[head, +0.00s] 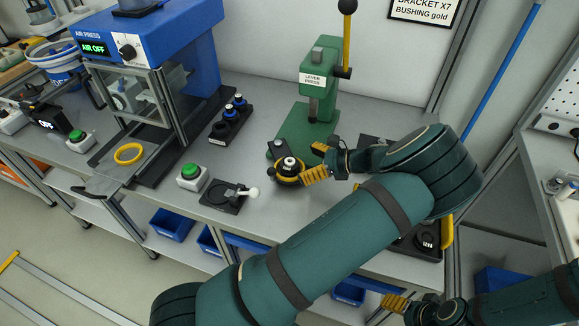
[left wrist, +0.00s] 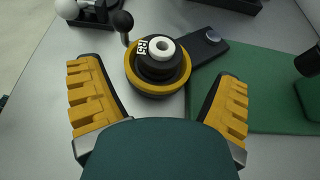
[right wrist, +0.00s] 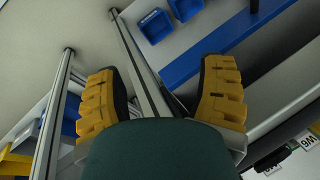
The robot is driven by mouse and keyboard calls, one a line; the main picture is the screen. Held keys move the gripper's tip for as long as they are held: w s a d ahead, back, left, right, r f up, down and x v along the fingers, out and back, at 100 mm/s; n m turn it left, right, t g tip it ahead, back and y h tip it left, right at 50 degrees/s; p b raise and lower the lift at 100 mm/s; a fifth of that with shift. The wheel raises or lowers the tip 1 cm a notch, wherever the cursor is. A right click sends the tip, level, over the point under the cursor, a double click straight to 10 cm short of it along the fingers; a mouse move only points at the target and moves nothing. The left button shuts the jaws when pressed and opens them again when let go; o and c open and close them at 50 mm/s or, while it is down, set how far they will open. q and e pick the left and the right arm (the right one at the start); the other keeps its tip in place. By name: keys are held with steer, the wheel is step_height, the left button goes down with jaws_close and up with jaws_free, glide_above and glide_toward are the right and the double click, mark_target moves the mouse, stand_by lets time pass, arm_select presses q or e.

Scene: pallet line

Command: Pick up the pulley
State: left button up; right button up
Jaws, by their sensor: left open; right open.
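In the left wrist view this black part (left wrist: 158,68) carries a white label and sits on a yellow-rimmed round base (left wrist: 160,92). My left gripper (head: 316,162) is open just to the right of it in the head view. In the left wrist view the part lies ahead, between and beyond the two fingers, apart from both. My right gripper (right wrist: 160,70) is open and empty, low at the lower right of the head view.
The green lever press (head: 318,90) stands behind the part. A small black fixture with a white-knobbed lever (head: 228,195) and a green button box (head: 190,177) are to the left. The blue air press (head: 160,50) is farther left. Blue bins (head: 172,224) sit below the bench.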

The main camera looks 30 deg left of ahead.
mark_target(295, 163)
arm_select(q)
steer(key=x, duration=0.5)
steer(key=shift+b, duration=0.35)
steer(key=c, duration=1.4)
